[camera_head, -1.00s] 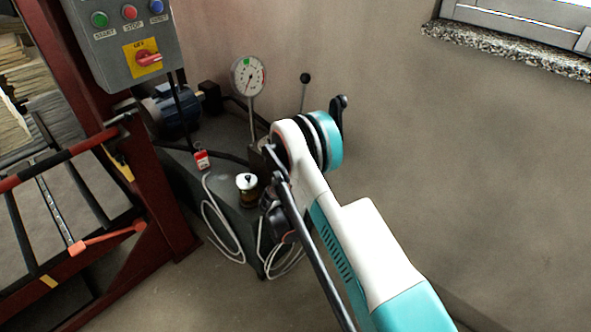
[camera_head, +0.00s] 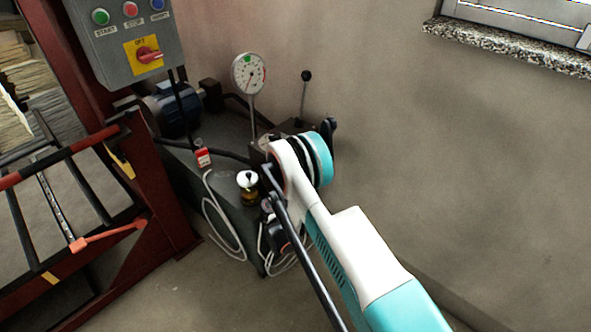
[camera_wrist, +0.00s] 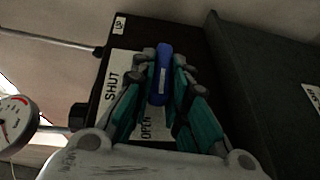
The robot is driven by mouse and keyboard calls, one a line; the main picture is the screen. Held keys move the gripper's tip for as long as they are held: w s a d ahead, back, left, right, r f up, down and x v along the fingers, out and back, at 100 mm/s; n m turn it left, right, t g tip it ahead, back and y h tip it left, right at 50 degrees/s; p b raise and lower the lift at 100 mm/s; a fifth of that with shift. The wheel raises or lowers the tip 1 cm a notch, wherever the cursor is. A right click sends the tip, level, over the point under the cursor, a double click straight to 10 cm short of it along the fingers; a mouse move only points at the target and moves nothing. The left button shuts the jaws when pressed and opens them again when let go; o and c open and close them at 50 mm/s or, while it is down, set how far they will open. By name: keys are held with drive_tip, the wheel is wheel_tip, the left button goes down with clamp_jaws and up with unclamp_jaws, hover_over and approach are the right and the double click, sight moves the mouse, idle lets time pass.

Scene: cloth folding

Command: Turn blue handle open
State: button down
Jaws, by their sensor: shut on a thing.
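The blue handle (camera_wrist: 162,72) shows in the wrist view, standing between the fingers of my gripper (camera_wrist: 160,80). The fingers are shut on it from both sides. Behind it is a white label plate (camera_wrist: 114,92) with SHUT to the upper left and OPEN below, partly covered by my fingers. In the head view my white and teal arm reaches to the machine, and its links hide the gripper and the blue handle.
A dial gauge (camera_head: 248,74) stands on the machine, left of my arm. A black-knobbed lever (camera_head: 305,78) rises behind. A grey control box (camera_head: 122,38) hangs on the red frame (camera_head: 155,185). White cables loop below. The wall side to the right is free.

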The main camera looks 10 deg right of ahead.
drive_tip(key=c, duration=1.6)
unclamp_jaws()
drive_tip(key=shift+o, duration=0.2)
drive_tip(key=shift+r, duration=0.55)
drive_tip(key=o, duration=0.8)
drive_tip(key=r, duration=0.4)
drive_tip(key=shift+w+r, duration=0.35)
drive_tip(key=shift+r, duration=0.05)
drive_tip(key=r, duration=0.1)
drive_tip(key=s+r, duration=0.1)
drive_tip(key=r, duration=0.1)
drive_tip(key=shift+a+r, duration=0.1)
drive_tip(key=shift+r, duration=0.15)
drive_tip(key=shift+c, duration=0.5)
drive_tip(key=shift+w+r, duration=0.1)
drive_tip(key=shift+r, duration=0.05)
drive_tip(key=shift+c, duration=0.3)
drive_tip(key=shift+o, duration=0.8)
drive_tip(key=shift+w+r, duration=0.1)
drive_tip(key=shift+r, duration=0.15)
